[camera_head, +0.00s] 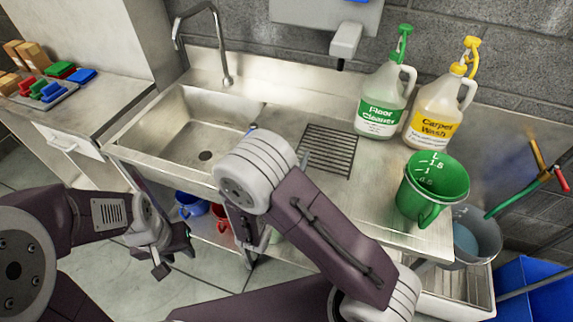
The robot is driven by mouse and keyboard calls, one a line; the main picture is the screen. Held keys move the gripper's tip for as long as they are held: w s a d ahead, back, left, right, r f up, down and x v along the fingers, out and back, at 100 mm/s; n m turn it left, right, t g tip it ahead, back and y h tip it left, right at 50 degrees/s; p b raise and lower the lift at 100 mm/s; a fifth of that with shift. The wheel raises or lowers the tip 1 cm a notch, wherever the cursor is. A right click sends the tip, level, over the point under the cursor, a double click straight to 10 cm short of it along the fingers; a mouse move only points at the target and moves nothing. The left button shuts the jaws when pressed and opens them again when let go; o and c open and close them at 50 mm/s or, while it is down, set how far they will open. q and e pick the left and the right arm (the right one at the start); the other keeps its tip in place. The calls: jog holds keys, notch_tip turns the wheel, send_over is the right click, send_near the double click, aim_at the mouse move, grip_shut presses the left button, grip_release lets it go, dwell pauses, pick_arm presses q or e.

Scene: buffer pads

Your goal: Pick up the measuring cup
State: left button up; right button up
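The green measuring cup (430,192) stands upright on the right end of the metal sink counter (364,195), with white volume marks inside and its handle toward the front. My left gripper (172,264) is at the lower left, in front of the sink and below counter height, far from the cup. Its fingers look apart, with nothing between them. My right gripper (246,248) is below its large white wrist joint, in front of the counter and left of the cup. Its fingers are mostly hidden, so its opening cannot be told.
Floor cleaner (380,115) and carpet wash (435,125) bottles stand behind the cup. A grey bucket (481,238) is right of the cup, by a green-handled tool (512,195). A faucet (215,45) rises behind the basin (190,128). The counter around the drain grate (328,148) is clear.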

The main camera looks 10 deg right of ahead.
jog(key=d+r+p, duration=0.5)
jog(key=d+r, duration=0.1)
jog(key=d, duration=0.4)
jog(key=shift+d+r+p, duration=0.15)
jog(key=shift+d+p, duration=0.2)
